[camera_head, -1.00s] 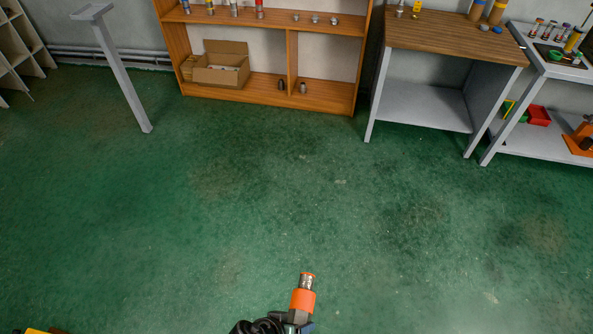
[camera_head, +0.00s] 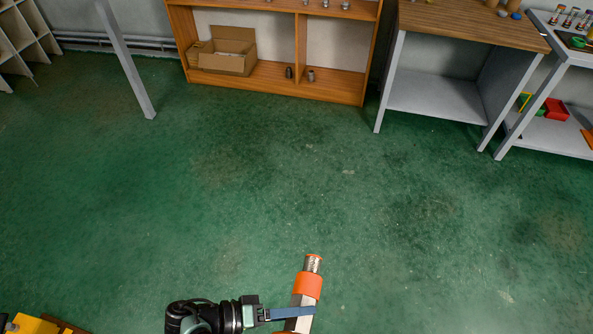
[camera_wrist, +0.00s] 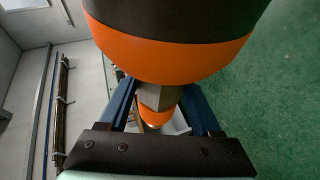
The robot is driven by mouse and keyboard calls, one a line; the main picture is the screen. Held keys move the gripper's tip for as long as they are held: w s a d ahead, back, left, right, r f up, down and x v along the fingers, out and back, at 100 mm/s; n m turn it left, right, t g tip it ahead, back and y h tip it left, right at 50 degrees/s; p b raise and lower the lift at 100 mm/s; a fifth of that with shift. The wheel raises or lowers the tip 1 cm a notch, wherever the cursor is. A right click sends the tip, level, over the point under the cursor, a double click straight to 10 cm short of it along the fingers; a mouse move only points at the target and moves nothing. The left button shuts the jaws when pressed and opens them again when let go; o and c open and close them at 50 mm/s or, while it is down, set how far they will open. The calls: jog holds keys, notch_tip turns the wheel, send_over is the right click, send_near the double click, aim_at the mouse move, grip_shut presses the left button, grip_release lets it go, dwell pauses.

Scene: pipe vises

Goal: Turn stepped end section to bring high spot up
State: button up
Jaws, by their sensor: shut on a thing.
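A stepped piece shows at the bottom of the head view, with a metal tip (camera_head: 312,263), an orange collar (camera_head: 307,286) and a grey body below. My gripper (camera_head: 299,313) comes in from the left and is shut on the grey body, below the orange collar. In the wrist view, a black and orange round part (camera_wrist: 165,55) fills the top. My gripper's blue fingers (camera_wrist: 160,98) close on a grey flat-sided part under it, with a smaller orange part beyond. The fingers partly hide the grey part. I cannot tell which side is the high spot.
A yellow object (camera_head: 32,323) sits at the bottom left corner. A wooden shelf (camera_head: 280,92) with a cardboard box (camera_head: 228,52), a wood-topped table (camera_head: 470,25) and a grey bench (camera_head: 560,135) stand at the back. The green floor (camera_head: 200,200) between is clear.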

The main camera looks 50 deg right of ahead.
jog(key=shift+f+n+g+h+b, duration=0.4)
jog(key=shift+g+h+b, duration=0.45)
jog(key=shift+b, duration=0.65)
jog(key=shift+r+g+b, duration=0.2)
jog(key=shift+g+b, duration=0.25)
jog(key=shift+b, duration=0.1)
jog(key=o, duration=1.4)
jog(key=shift+w, duration=0.1)
